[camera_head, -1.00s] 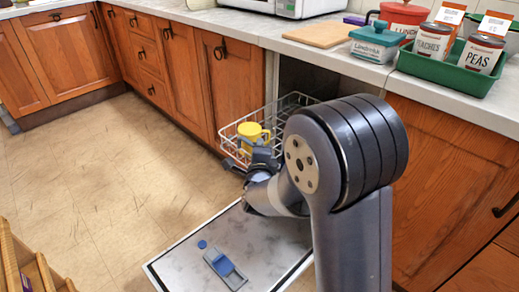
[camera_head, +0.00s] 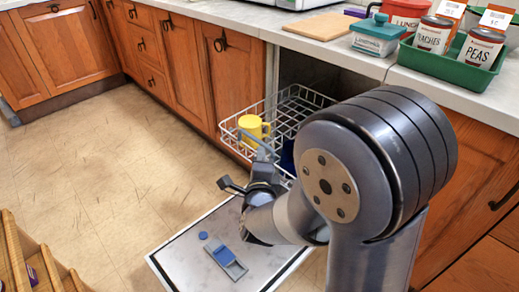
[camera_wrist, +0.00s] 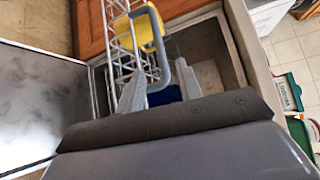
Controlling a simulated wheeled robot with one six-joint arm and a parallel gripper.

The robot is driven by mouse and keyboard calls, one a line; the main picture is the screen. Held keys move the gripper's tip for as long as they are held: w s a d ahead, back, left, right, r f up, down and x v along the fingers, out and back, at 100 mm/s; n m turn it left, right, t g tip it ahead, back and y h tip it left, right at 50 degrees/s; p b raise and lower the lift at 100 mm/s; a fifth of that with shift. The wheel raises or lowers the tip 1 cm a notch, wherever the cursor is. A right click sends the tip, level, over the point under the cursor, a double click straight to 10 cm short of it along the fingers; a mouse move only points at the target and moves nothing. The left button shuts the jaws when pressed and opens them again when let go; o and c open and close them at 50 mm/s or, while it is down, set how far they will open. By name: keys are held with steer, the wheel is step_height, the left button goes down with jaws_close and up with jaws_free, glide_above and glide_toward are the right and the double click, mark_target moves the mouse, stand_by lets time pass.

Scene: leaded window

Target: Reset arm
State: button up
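My arm fills the right foreground and hides part of the rack and door. The yellow mug (camera_head: 254,126) stands in the white wire rack (camera_head: 300,105); it also shows in the wrist view (camera_wrist: 146,32). A grey-blue bar (camera_wrist: 158,50) runs close by the fingers in the wrist view; I cannot tell whether they touch it. A dark blue item (camera_head: 288,156) is partly hidden in the rack.
The open dishwasher door (camera_head: 190,262) lies low with a blue dispenser (camera_head: 226,261) on it. The counter above holds a green tray (camera_head: 437,62) with cans, a teal box (camera_head: 376,36) and a cutting board (camera_head: 312,26). Open floor (camera_head: 110,170) lies left.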

mark_target(260, 144)
steer(key=shift+s+r, duration=0.1)
steer(key=shift+s, duration=0.6)
steer(key=w, duration=0.3)
steer(key=w+f+b, duration=0.1)
steer(key=w, duration=0.7)
steer(key=shift+f, duration=0.3)
steer(key=shift+w+d, duration=0.4)
steer(key=shift+d, duration=0.1)
